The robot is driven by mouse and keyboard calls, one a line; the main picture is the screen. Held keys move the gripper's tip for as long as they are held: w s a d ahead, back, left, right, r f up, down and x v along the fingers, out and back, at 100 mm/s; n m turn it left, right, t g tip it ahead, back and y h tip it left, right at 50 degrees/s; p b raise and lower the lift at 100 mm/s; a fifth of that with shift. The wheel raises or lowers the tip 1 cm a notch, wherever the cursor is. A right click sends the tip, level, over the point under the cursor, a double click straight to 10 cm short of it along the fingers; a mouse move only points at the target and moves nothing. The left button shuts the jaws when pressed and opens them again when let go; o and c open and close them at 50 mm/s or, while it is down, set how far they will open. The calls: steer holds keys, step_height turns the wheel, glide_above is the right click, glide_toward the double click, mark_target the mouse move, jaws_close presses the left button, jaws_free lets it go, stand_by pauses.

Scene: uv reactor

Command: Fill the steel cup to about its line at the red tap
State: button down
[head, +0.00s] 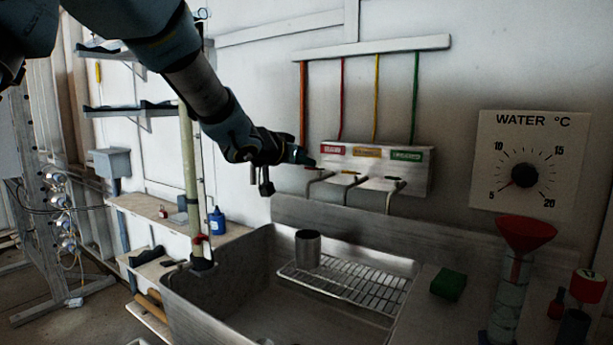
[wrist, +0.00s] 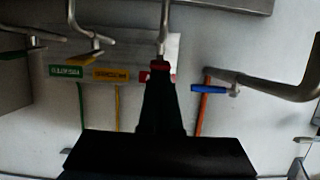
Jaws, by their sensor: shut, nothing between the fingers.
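The steel cup (head: 308,250) stands upright on the wire rack in the sink, roughly below the red tap's spout. Its line and the water level inside cannot be seen. The red tap (head: 318,176) is the leftmost of three under coloured labels; no stream is visible from it. My gripper (head: 306,160) is shut and empty, with its tips at the red tap's lever. In the wrist view my gripper (wrist: 160,80) points at the red lever end (wrist: 160,67) and seems to touch it. The red label is partly hidden behind the fingers.
The yellow tap (head: 350,180) and green tap (head: 392,186) are close on the right. A green sponge (head: 448,284) and a red funnel (head: 525,232) are on the right counter. A pipe with a blue lever (wrist: 208,89) is nearby.

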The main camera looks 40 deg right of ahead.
steer(key=b, duration=0.3)
steer(key=f+h+b, duration=0.1)
steer(key=b, duration=0.2)
steer(key=f+h+b, duration=0.1)
steer(key=b, duration=0.2)
steer(key=shift+a+f+t, duration=0.15)
steer(key=shift+a+t, duration=0.1)
steer(key=shift+t, duration=0.05)
steer(key=shift+s+r, duration=0.1)
steer(key=shift+r, duration=0.2)
stand_by(6.5)
